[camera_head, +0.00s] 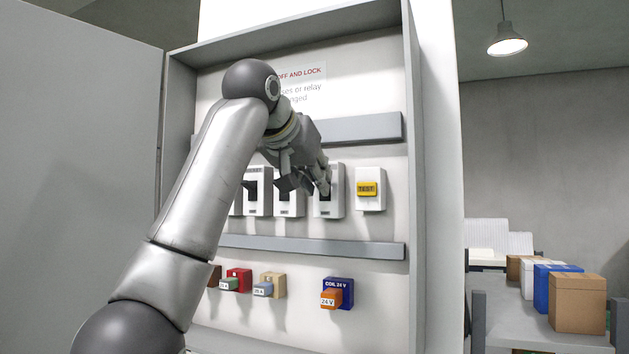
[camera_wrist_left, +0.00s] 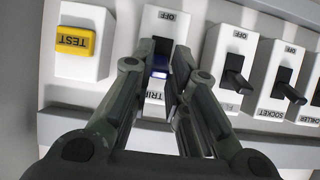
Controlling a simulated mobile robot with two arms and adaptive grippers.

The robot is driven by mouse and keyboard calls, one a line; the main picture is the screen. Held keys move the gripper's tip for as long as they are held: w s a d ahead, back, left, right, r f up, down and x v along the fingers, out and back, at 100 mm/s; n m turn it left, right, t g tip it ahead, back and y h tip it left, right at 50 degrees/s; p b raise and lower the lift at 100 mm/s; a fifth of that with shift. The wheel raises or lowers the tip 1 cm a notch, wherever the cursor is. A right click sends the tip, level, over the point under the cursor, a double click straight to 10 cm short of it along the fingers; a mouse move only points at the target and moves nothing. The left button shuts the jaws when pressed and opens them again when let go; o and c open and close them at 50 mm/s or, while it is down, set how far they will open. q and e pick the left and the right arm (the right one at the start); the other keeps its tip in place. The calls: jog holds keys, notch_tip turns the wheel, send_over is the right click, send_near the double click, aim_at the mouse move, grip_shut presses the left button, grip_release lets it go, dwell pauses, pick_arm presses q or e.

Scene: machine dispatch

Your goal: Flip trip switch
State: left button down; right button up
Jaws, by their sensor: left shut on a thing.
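The trip switch (camera_head: 335,204) is a white breaker in the row inside the open cabinet, just left of the test unit with its yellow button (camera_head: 367,188). My left gripper (camera_head: 321,183) reaches to it from the upper left and covers part of its front. In the left wrist view the picture is turned round, and the trip switch (camera_wrist_left: 165,22) stands between the test unit (camera_wrist_left: 75,41) and the other breakers. My right gripper is not in view.
Other breakers with dark levers (camera_wrist_left: 233,83) stand close beside the gripper. Grey rails (camera_head: 330,248) run above and below the row. Coloured relay plugs, including a blue coil block (camera_head: 343,285), sit lower. The cabinet door (camera_head: 80,150) is open at left; boxes (camera_head: 577,300) stand at right.

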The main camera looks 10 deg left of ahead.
pick_arm(q)
jog(key=shift+r, duration=0.15)
dwell(0.5)
jog(key=c, duration=1.4)
grip_release()
jog(key=shift+w, duration=0.15)
jog(key=v, duration=1.2)
jog(key=shift+w+r, duration=0.1)
jog(key=shift+r, duration=0.15)
